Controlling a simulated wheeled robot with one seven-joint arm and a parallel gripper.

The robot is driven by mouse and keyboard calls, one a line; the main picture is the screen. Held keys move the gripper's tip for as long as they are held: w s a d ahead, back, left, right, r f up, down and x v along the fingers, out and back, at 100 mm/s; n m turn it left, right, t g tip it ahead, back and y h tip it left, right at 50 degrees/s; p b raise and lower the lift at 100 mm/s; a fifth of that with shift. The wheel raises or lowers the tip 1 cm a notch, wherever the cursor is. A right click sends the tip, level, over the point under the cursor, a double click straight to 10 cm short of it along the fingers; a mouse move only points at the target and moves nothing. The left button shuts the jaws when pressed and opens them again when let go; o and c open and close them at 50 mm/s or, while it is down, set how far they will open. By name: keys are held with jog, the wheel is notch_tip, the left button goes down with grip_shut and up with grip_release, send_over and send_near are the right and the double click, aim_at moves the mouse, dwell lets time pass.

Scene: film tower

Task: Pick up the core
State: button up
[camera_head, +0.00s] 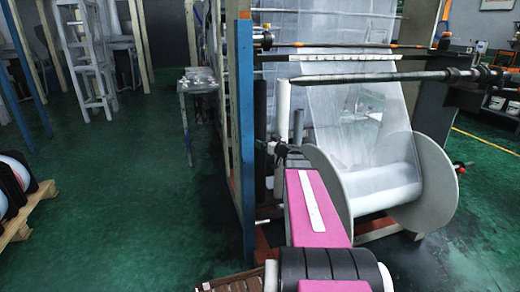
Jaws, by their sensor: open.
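A pale upright tube, which looks like the core (283,108), stands just beyond the end of my arm, beside the blue post. A second, greyer upright tube (298,127) stands close to its right. My gripper (279,149) is small and dark at the far end of my pink arm, near the lower part of the pale tube. It is open. The fingers are too small to tell whether they are around the tube or only in front of it.
A large film roll with round white end discs (437,183) sits right of my arm. A blue post (245,130) stands close on the left. A dark horizontal bar (385,77) crosses above the roll. A wooden pallet (28,212) lies far left, with open green floor between.

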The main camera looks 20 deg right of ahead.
jog(key=shift+x, duration=2.7)
jog(key=shift+d+r, duration=0.15)
jog(key=shift+r, duration=0.05)
jog(key=c, duration=1.7)
